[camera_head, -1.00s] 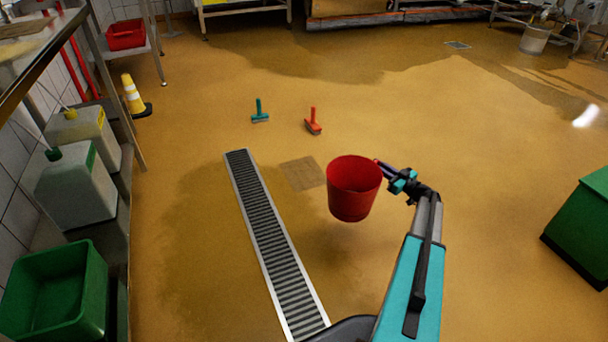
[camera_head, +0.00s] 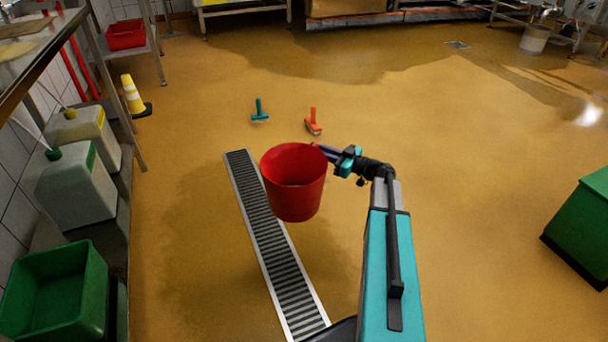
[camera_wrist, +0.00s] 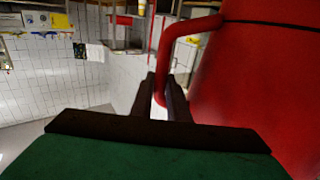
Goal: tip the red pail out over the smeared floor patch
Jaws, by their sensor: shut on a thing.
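The red pail (camera_head: 294,196) hangs upright in the air near the middle of the head view, over the floor beside the drain. My gripper (camera_head: 322,149) is at the upper right of its rim. In the wrist view my gripper's dark fingers (camera_wrist: 168,98) are shut on the pail's red handle (camera_wrist: 166,60), and the pail's red side (camera_wrist: 262,85) fills the right. Inside the pail I see only red wall; I cannot tell what it holds. The smeared floor patch is hidden behind the pail in the head view.
A long floor drain grate (camera_head: 268,240) runs under and left of the pail. Canisters (camera_head: 76,190) and a green crate (camera_head: 56,298) stand left; a green bin (camera_head: 582,230) stands right. Open floor lies between.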

